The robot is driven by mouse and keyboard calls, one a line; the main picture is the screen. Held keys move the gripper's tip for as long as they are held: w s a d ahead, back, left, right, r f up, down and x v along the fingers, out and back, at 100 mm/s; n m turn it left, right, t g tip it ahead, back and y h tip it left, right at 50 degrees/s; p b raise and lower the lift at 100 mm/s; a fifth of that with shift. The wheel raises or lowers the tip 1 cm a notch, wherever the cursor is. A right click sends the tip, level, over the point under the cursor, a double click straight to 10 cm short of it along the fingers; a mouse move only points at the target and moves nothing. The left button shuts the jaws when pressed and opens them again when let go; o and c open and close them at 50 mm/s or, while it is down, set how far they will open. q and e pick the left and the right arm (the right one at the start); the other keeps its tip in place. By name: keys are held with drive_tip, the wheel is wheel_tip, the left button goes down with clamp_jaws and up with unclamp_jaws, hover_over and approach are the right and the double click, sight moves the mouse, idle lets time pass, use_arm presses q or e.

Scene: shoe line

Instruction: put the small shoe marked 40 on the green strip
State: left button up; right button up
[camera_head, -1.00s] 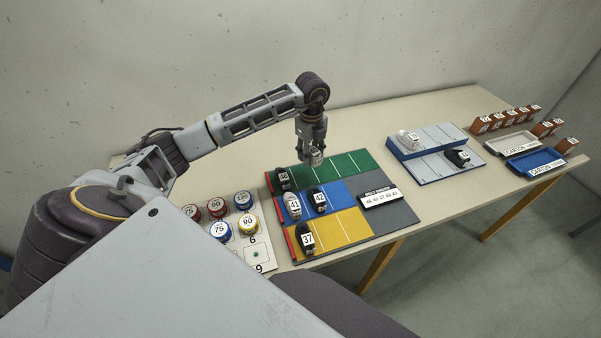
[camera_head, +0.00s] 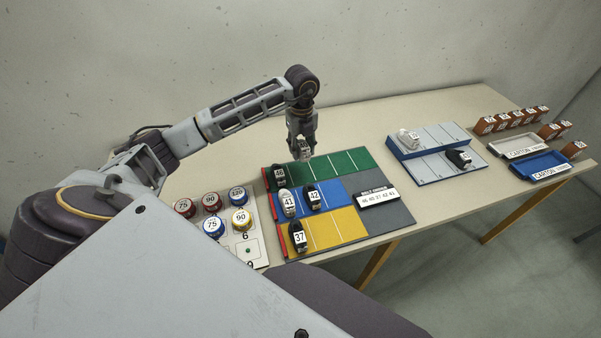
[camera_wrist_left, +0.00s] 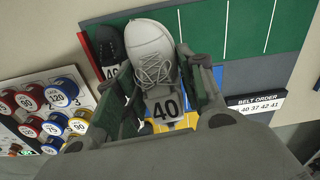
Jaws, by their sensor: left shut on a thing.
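The shoe shows only as a small pale shape (camera_head: 301,151) between the fingers. A black shoe (camera_head: 280,175) stands at the left end of the green strip; its marking starts with 4. In the left wrist view, the held shoe covers part of the board. My right gripper is not in view.
White shoe 41 (camera_head: 288,203) and black shoe 42 (camera_head: 313,199) stand on the blue strip, and black shoe 37 (camera_head: 298,237) on the yellow one. Numbered round pots (camera_head: 212,227) stand at left. A stepped rack (camera_head: 420,147) with two shoes stands at right. The green strip's right part is clear.

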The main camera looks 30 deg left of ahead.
use_arm(q)
drive_tip(key=shift+m, duration=0.7)
drive_tip(key=shift+f, duration=0.5)
hover_over(301, 174)
wheel_tip(301, 174, down, 4)
drive_tip(key=shift+f+p, duration=0.2)
drive_tip(key=shift+p, duration=0.1)
drive_tip(key=shift+w+f, duration=0.1)
drive_tip(key=shift+f, duration=2.2)
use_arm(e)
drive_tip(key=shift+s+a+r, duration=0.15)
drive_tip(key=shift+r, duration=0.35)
